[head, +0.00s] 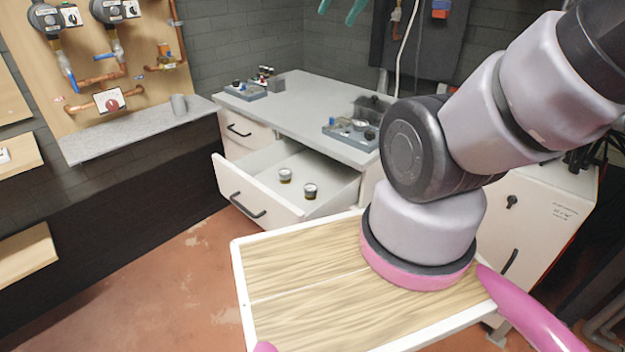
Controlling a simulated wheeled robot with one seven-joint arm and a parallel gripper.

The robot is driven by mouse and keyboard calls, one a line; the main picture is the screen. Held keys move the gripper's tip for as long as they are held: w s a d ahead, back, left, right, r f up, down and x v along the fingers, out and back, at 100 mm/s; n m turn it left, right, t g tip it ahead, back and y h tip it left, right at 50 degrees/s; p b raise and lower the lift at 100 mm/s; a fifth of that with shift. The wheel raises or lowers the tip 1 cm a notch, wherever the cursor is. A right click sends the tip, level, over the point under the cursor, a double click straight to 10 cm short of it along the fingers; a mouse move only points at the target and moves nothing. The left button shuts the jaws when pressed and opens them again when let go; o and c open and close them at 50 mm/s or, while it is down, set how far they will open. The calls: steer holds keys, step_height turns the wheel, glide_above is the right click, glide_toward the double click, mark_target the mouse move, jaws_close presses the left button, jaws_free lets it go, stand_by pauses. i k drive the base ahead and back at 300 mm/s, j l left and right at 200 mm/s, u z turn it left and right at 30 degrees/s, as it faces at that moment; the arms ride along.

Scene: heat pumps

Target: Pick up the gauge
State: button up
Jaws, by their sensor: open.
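Two small round gauge-like pieces with pale tops and dark, brassy sides stand in the open white drawer. One gauge-like piece (285,175) is farther back and left, and the other (310,191) is nearer and right. I cannot tell which is the gauge. The two teal fingertips of my gripper (340,10) show at the top edge, spread apart and empty. They appear in the picture well above the drawer, and the rest of the gripper is out of frame.
The open drawer (262,205) juts from a grey-topped workbench (300,105). A blue-grey tray of parts (350,134) and another tray (246,92) sit on it. Piped panels hang at the left. The red floor before the drawer is clear.

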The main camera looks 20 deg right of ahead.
mark_target(310, 189)
steer(key=j+z, duration=0.25)
steer(key=z, duration=0.15)
steer(key=i+j+z, duration=0.1)
steer(key=j+z, duration=0.45)
steer(key=z, duration=0.2)
steer(key=j+z, duration=0.1)
steer(key=j, duration=0.35)
steer(key=k+j, duration=0.1)
steer(key=j, duration=0.3)
steer(key=j+z, duration=0.15)
steer(key=j, duration=0.3)
steer(key=k+j+z, duration=0.1)
steer(key=j, duration=0.3)
steer(key=k+j, duration=0.15)
steer(key=j, duration=0.25)
steer(key=j+z, duration=0.05)
